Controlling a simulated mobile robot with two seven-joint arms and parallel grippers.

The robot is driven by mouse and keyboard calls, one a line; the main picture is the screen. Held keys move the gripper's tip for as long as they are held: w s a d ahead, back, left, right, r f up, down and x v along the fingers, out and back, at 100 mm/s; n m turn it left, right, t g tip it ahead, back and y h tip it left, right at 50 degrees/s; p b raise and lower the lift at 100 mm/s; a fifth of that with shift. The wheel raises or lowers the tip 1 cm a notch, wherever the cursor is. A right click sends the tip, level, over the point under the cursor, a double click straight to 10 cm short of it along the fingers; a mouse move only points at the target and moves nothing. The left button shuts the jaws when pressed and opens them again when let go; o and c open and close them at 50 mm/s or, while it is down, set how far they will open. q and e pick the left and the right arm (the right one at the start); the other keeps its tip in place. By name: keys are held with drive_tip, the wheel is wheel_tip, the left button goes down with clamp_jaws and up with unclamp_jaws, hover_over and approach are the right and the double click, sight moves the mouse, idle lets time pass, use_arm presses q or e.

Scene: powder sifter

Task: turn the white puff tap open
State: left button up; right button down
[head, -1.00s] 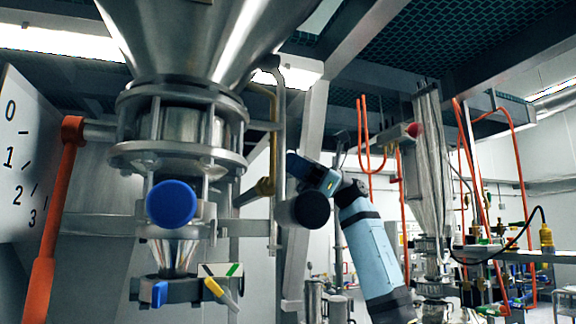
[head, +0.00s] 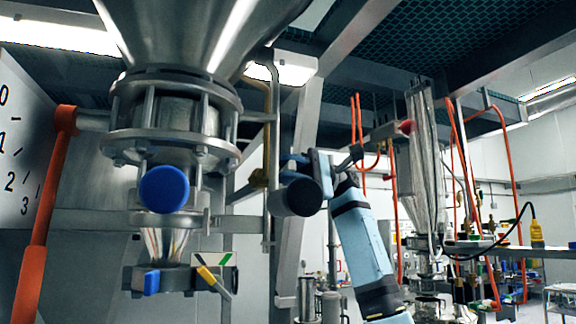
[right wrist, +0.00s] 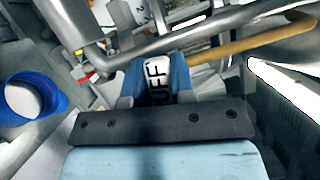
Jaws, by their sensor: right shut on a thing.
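The white puff tap (right wrist: 157,80) shows in the right wrist view as a white piece with dark letters, partly cut off by my gripper; only "FF" reads clearly. My right gripper (right wrist: 158,72) is shut on it, with one blue finger on each side. In the head view my right gripper (head: 288,160) is beside the upright metal pipe, just above a black round knob (head: 303,197). The tap itself is hidden there. My left gripper is not in view.
A steel hopper (head: 190,40) hangs above a flanged valve with a blue knob (head: 164,189). An orange lever (head: 45,210) stands at the left by a numbered dial (head: 22,150). Steel pipes and a yellow pipe (right wrist: 250,48) run close by my right gripper.

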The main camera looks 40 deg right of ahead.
drive_tip(key=shift+f+n+h, duration=0.4)
drive_tip(key=shift+f+n, duration=0.2)
drive_tip(key=shift+n, duration=0.5)
drive_tip(key=c, duration=1)
unclamp_jaws()
drive_tip(key=shift+o, duration=0.2)
drive_tip(key=shift+d, duration=0.1)
drive_tip(key=w+d+b, duration=0.1)
drive_tip(key=d, duration=1.2)
drive_tip(key=shift+w+d+b, duration=0.3)
drive_tip(key=shift+w, duration=0.1)
